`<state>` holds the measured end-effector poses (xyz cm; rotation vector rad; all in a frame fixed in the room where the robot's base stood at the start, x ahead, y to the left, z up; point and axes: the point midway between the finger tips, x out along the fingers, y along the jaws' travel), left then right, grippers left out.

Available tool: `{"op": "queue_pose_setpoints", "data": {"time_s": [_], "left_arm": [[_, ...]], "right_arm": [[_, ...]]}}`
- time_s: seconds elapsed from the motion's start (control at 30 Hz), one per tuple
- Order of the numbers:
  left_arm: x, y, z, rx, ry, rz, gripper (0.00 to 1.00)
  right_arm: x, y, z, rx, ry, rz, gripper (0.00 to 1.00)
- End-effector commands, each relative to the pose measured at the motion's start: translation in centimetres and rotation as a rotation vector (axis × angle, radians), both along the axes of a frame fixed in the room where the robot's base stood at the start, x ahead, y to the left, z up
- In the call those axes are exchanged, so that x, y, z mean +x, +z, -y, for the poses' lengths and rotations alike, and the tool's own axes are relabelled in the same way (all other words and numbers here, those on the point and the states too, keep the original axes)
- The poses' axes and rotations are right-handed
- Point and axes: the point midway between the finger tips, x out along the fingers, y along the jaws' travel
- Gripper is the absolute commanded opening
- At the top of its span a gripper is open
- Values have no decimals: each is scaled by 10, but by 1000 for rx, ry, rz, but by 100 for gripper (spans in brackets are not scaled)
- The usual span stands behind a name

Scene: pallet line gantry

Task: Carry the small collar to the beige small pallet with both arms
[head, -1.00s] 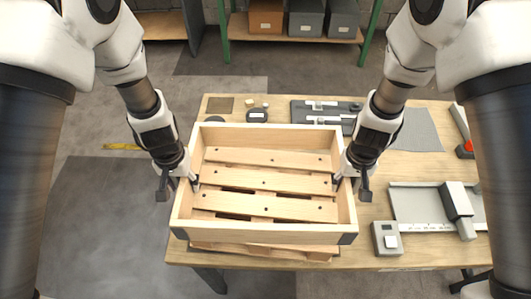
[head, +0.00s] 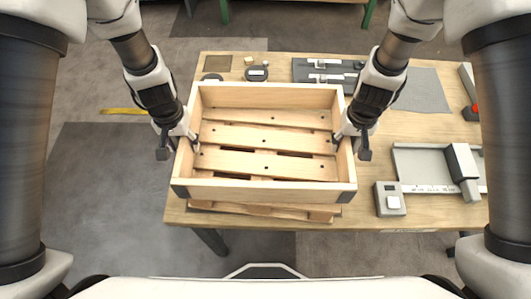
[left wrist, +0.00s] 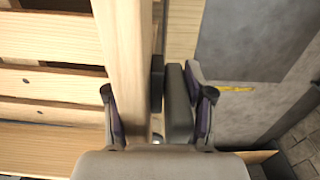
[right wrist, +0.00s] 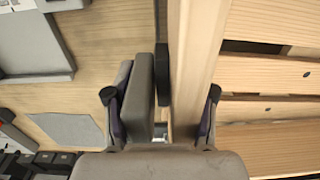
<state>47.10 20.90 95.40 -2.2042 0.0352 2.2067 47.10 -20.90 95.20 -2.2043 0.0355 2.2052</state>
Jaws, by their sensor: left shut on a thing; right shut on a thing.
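The small collar (head: 262,190) is a pale wooden frame with dark corner pieces on its front wall. It also shows in the left wrist view (left wrist: 122,50) and the right wrist view (right wrist: 195,55). My left gripper (head: 180,146) is shut on its left wall, and my right gripper (head: 350,146) is shut on its right wall. Slats of the beige small pallet (head: 240,160) show through the open collar. The pallet's front edge shows below the collar's front wall, slightly askew to it. Whether the collar touches the pallet, I cannot tell.
The wooden table (head: 300,231) carries a grey boxy device (head: 390,198) and a grey measuring tool (head: 425,168) at right. A dark tray (head: 300,70) and a round dark item (head: 256,74) lie behind the collar. A grey mat (head: 428,92) lies back right.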

Motion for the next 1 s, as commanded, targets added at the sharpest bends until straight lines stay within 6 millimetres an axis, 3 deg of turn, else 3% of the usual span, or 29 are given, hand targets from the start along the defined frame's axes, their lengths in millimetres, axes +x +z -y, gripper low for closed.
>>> {"op": "queue_pose_setpoints", "data": {"time_s": [0.1, 0.13, 0.2, 0.6, 0.73, 1.0], "left_arm": [[0, -16, -2, 0, -3, 4, 0], [0, -15, -2, 0, -3, 4, 56], [0, -11, -2, 1, -3, 4, 78], [1, -4, -1, 0, -1, 4, 78], [2, 19, -1, 1, -1, 7, 78], [2, 87, -1, 1, -1, 7, 78]], "right_arm": [[0, -16, 2, 0, 4, 4, 0], [0, -15, 2, 0, 4, 4, 58], [0, -12, 2, 0, 3, 3, 80], [0, -11, 1, 0, 1, 2, 80], [0, -11, 1, 0, 1, 2, 80], [0, -11, 0, 0, 1, 2, 80]]}}
